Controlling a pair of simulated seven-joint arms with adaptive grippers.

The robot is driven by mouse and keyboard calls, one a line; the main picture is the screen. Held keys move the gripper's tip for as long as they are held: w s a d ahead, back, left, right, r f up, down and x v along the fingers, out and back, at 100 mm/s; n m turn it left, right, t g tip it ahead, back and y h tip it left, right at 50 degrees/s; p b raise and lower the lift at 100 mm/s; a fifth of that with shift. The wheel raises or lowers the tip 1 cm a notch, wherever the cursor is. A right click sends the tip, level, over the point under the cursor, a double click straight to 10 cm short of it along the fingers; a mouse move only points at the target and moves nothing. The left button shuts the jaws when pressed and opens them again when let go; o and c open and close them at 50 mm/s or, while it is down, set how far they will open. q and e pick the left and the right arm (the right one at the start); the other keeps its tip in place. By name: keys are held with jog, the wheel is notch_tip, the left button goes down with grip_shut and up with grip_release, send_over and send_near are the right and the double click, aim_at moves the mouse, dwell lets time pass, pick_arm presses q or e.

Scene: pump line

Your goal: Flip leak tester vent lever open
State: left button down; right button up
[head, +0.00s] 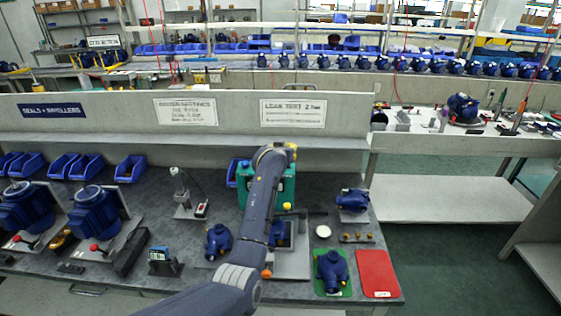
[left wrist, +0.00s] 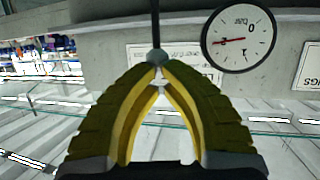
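The leak tester, a teal box (head: 284,190), stands at the back of the bench below the leak test sign, partly hidden by my left arm. Its vent lever cannot be made out clearly in the head view. My left gripper (head: 291,150) is above the top of the box. In the left wrist view its yellow fingers (left wrist: 158,64) come together at the tips. A small grey knob and a thin dark rod (left wrist: 155,24) line up with the tips; I cannot tell whether anything is gripped. A round white gauge (left wrist: 238,40) appears upside down beside them. My right gripper is not in view.
A blue pump on a green mat (head: 331,270) and a red mat (head: 378,273) lie at the front right. Another blue pump (head: 218,241) stands left of my arm. Blue motors (head: 94,212) and bins (head: 131,168) occupy the left. The back panel (head: 235,110) rises behind the tester.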

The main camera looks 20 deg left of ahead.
pick_arm(q)
jog(key=shift+w+g, duration=0.5)
jog(key=shift+w, duration=0.05)
jog(key=shift+w+a, duration=0.3)
jog(key=shift+w, duration=0.6)
jog(key=shift+w, duration=0.1)
jog(key=shift+s+d+r, duration=0.15)
jog(key=shift+s+r, duration=0.1)
jog(key=shift+s, duration=0.15)
jog(key=w+r+v, duration=0.1)
jog(key=r+v, duration=0.1)
jog(key=v, duration=1)
jog(key=shift+s+a+r, duration=0.3)
jog(key=shift+s, duration=0.05)
